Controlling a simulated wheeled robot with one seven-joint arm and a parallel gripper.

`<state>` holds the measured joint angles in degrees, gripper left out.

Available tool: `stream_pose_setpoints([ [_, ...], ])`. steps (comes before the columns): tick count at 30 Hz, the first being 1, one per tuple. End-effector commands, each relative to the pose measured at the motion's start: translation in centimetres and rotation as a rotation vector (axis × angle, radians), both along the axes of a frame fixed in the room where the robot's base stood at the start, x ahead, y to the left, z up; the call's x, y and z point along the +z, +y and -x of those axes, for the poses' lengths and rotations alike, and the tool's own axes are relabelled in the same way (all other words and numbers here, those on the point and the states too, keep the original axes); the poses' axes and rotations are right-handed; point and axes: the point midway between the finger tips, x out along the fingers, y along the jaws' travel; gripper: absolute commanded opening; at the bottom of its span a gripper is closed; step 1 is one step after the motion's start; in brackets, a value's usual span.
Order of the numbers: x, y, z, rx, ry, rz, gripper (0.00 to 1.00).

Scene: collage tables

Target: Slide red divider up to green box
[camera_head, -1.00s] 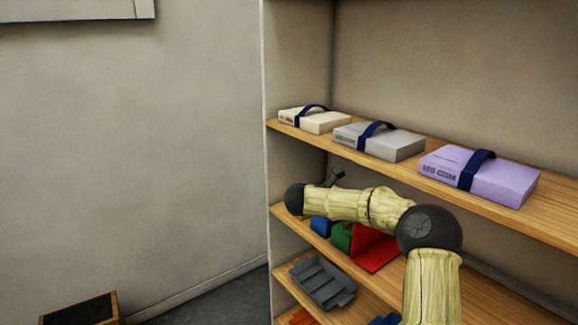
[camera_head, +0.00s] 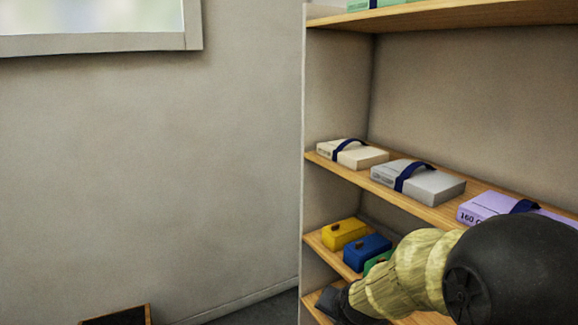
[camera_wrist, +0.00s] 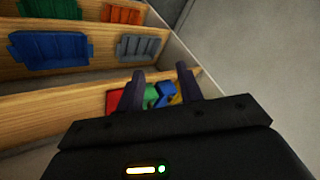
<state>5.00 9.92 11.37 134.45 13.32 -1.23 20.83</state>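The red divider (camera_wrist: 114,101) shows in the wrist view as a small patch left of my gripper's left finger. In the head view it is hidden behind my arm. The green box (camera_wrist: 151,93) shows between the fingers in the wrist view, and a sliver of it (camera_head: 376,263) shows above my arm in the head view. My gripper (camera_wrist: 162,80) is open, its two dark fingers apart with nothing held. The boxes appear beyond the fingers. Whether a finger touches the divider cannot be told.
The blue box (camera_head: 367,251) and yellow box (camera_head: 346,233) stand on the same shelf, left of the green box. The shelf above holds strapped white, grey and purple boxes. In the wrist view, a blue bin (camera_wrist: 55,52) and grey tray (camera_wrist: 139,46) occupy another shelf. A side wall bounds the shelves.

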Motion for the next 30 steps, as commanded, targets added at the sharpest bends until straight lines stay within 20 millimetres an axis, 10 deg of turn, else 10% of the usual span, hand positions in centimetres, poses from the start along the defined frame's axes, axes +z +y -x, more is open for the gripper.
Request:
stream_pose_setpoints([
  [3, -0.8, -2.0, 6.9, 0.203, 0.168, 0.164, 0.36],
  [9, -1.8, -4.4, 14.2, 0.423, 0.356, 0.293, 0.36],
  [30, -2.0, -4.7, 15.0, 0.448, 0.378, 0.304, 0.36],
])
